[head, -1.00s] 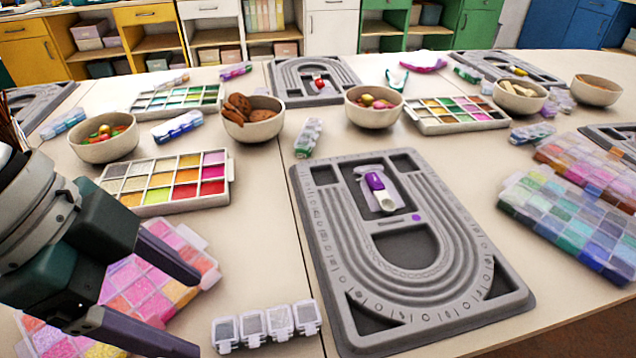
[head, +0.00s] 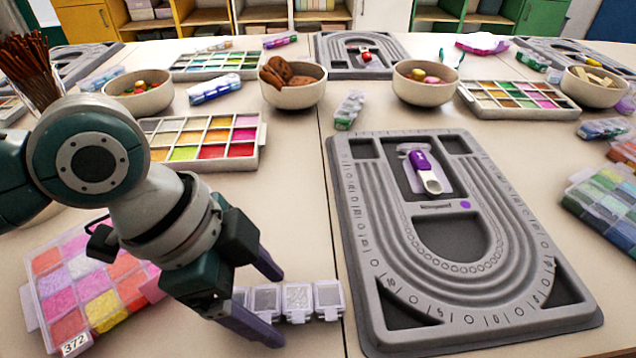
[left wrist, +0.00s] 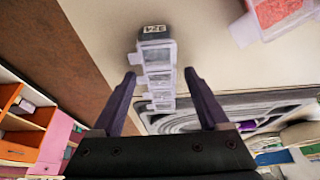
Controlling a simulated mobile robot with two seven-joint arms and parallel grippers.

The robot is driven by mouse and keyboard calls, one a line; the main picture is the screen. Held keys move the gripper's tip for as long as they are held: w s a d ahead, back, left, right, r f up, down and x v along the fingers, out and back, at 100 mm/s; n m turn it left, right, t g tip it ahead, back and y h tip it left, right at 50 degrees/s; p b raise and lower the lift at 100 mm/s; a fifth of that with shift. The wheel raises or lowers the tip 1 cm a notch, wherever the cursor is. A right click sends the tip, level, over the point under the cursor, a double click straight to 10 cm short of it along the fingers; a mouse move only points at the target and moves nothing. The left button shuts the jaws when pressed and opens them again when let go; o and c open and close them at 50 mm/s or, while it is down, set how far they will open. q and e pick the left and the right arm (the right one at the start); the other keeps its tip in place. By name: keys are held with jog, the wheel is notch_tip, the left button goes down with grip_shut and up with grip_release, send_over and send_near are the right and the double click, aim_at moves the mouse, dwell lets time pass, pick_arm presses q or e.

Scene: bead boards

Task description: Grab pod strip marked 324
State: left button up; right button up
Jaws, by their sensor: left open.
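The pod strip (head: 298,300) is a row of clear-lidded little boxes with grey contents, lying on the table at the front, left of the grey bead board. In the left wrist view the strip (left wrist: 158,67) shows its end label, which reads 324. My left gripper (head: 272,305) is open, with its dark purple fingers above the strip's left part, hiding that part in the head view. In the left wrist view the strip lines up between the two fingertips (left wrist: 160,76), and no grip on it shows. My right gripper is in neither view.
The grey bead board (head: 350,250) with a purple-and-white tool (head: 424,170) lies right of the strip. A pink bead case (head: 75,345) marked 372 lies left, under my arm. A colour tray (head: 258,160) and bowls (head: 292,97) stand behind.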

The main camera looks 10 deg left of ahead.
pick_arm(q)
grip_shut()
dwell(0.6)
